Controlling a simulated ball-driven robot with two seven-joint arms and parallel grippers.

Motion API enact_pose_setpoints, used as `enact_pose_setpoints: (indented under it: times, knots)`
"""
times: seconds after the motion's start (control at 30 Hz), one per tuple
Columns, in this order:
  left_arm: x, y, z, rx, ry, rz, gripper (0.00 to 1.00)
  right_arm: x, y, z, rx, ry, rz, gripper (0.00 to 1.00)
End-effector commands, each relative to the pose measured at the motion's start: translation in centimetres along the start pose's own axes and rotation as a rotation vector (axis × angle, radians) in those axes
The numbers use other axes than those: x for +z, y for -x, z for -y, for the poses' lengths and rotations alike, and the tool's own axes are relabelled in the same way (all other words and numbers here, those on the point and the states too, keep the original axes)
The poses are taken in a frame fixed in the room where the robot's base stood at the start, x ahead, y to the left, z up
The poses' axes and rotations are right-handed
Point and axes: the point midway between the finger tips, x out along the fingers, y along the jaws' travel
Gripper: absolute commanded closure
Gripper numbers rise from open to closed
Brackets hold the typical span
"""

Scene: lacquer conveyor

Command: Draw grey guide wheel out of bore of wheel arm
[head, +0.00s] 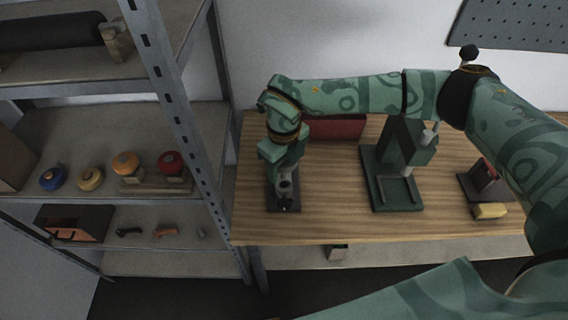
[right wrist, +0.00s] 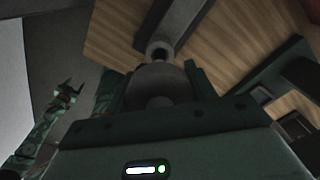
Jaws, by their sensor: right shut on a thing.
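My right gripper (head: 284,172) points down over a dark stand (head: 284,206) at the left of the wooden bench. In the right wrist view its fingers (right wrist: 158,92) are shut on the grey guide wheel (right wrist: 158,78), a rounded grey body. Just beyond the wheel is a small light ring with a dark centre (right wrist: 160,50), at the end of a dark grey bar. I cannot tell whether the wheel still sits in the bore of the wheel arm. My left gripper (right wrist: 70,92) shows small at the left of the right wrist view, fingers apart and empty.
A green press-like fixture (head: 398,180) stands mid-bench, with a red box (head: 338,128) behind. A yellow block (head: 490,211) and a small dark stand lie at right. A metal shelf with coloured round parts (head: 125,163) is at left. The bench front between stand and fixture is clear.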

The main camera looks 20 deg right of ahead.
Motion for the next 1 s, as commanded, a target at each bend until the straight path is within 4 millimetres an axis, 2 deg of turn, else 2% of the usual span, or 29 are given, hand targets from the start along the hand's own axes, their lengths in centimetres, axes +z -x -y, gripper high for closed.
enact_pose_setpoints:
  times: [0.23,0.57,1.0]
  knots:
    - [-0.1,0.3,0.0,0.000,0.000,-0.001,0.41,0.0,0.4,0.0,0.000,0.000,0.001,0.72]
    - [-0.6,2.6,0.2,-0.002,0.001,-0.007,0.41,0.0,3.1,0.0,0.000,0.000,0.001,0.72]
    - [-0.5,2.4,0.2,-0.002,0.001,-0.007,0.41,0.0,3.0,0.0,0.001,0.000,0.000,0.72]
